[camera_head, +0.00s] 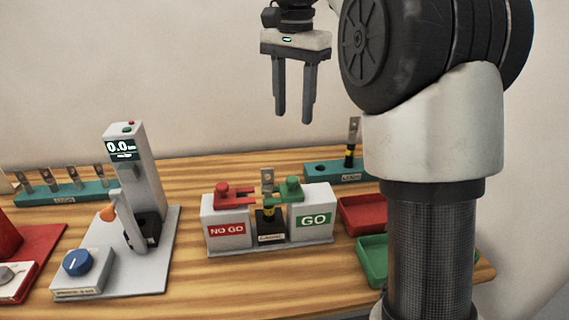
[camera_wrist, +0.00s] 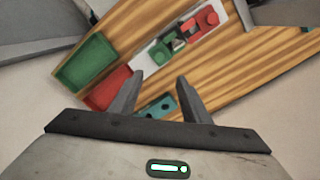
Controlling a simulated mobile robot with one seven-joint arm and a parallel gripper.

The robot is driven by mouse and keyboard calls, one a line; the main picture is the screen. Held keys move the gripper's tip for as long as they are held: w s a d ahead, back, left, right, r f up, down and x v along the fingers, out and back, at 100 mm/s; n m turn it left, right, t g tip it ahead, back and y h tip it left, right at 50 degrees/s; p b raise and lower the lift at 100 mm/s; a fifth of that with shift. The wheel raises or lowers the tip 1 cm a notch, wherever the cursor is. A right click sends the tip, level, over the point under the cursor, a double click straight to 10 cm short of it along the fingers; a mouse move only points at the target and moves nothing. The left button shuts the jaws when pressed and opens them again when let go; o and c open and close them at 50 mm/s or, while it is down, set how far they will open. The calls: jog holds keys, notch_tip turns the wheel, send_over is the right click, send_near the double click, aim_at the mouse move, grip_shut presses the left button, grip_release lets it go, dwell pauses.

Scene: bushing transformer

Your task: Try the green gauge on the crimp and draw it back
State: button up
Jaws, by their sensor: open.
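The green gauge (camera_head: 291,188) sits on the white GO block at the right of the gauge stand, its jaw pointing left toward the lug. The crimped lug (camera_head: 267,182) stands upright in the black middle holder (camera_head: 271,222), between the two gauges. I cannot tell whether the green jaw touches it. The red gauge (camera_head: 233,193) rests on the NO GO block at the left. My gripper (camera_head: 294,121) is open and empty, high above and behind the stand. In the wrist view, the green gauge (camera_wrist: 161,57) lies beyond the open fingers (camera_wrist: 159,88).
A grey press with a display (camera_head: 123,149) stands left of the stand. A teal rack (camera_head: 63,194) with several lugs is at the far left. Another teal rack (camera_head: 322,171) holds one lug at the back right. Red (camera_head: 361,224) and green (camera_head: 372,273) trays lie at the right.

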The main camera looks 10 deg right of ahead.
aim_at(292, 178)
notch_tip(292, 178, down, 17)
jog(key=b, duration=0.3)
